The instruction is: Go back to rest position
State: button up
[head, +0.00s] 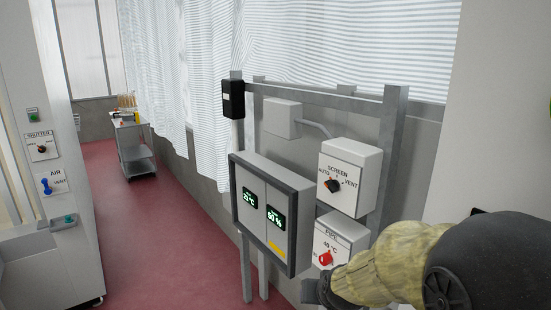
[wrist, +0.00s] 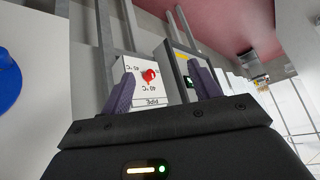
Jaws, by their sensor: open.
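My gripper (wrist: 163,85) is open, its two dark fingers spread apart with nothing between their tips. In the wrist view the red knob (wrist: 150,76) of the white PIPE box (wrist: 130,68) shows beyond the fingers, apart from them. In the head view my arm comes in from the lower right, and part of my gripper (head: 314,292) shows just below the PIPE box (head: 340,234) and its red knob (head: 326,259). My forearm covers the box's lower right part.
A SCREEN box (head: 349,178) with a black knob and a display cabinet (head: 268,213) hang on a grey metal frame (head: 394,130). A panel (head: 44,150) with SHUTTER and AIR controls stands at left. The red floor (head: 165,225) between is clear back to a cart (head: 134,147).

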jog(key=s+d+f+g, duration=0.2)
jog(key=s, duration=0.5)
jog(key=s+d+f+g+h, duration=0.1)
jog(key=s+d+f+g, duration=0.1)
jog(key=s, duration=0.5)
jog(key=shift+s+d+f+n+g, duration=0.3)
jog(key=shift+d+f+n+g, duration=0.1)
jog(key=shift+f+g, duration=0.1)
jog(key=shift+r, duration=0.1)
jog(key=c, duration=0.5)
jog(key=shift+w+d, duration=0.15)
jog(key=shift+c, duration=0.3)
